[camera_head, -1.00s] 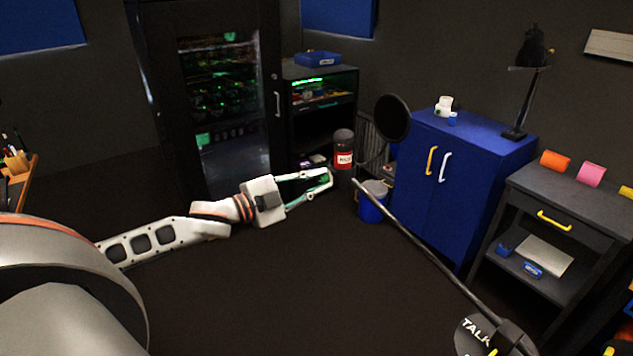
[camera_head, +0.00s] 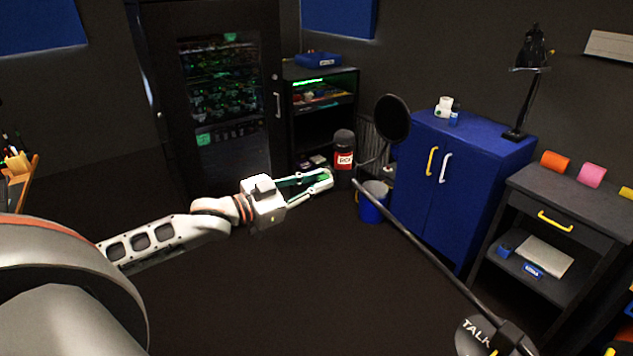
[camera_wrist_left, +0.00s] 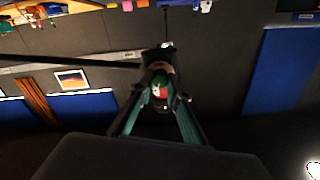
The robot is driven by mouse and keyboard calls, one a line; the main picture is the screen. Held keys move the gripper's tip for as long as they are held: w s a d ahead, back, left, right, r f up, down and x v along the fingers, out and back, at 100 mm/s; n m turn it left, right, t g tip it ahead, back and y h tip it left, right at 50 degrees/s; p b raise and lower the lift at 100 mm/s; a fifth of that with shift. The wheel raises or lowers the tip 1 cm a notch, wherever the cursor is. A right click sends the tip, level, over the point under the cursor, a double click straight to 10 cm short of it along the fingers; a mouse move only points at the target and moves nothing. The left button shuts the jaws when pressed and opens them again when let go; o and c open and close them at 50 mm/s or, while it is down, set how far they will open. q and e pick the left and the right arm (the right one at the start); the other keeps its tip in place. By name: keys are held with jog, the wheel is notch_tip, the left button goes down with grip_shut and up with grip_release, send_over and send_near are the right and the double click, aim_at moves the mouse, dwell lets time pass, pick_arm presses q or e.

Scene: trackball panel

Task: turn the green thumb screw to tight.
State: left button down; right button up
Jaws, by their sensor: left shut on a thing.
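The green thumb screw (camera_wrist_left: 160,80) shows in the left wrist view between the fingertips, with a red and white mark beside it. My left gripper (camera_wrist_left: 162,102) is shut on it. In the head view my left gripper (camera_head: 327,180) reaches in from the left, its fingertips just left of the upper end of a dark slanted rod (camera_head: 430,255). The screw is mostly hidden by the fingers there, and I cannot read whether it is tight. My right gripper is not in view.
A round piece lettered TALK (camera_head: 478,337) is at the rod's lower end. A blue bucket (camera_head: 372,205) and blue cabinet (camera_head: 455,190) stand behind. The floor (camera_head: 250,300) below the arm is clear.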

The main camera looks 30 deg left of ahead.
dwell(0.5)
pick_arm(q)
jog(key=c, duration=1.9)
grip_release()
jog(key=shift+v, duration=6)
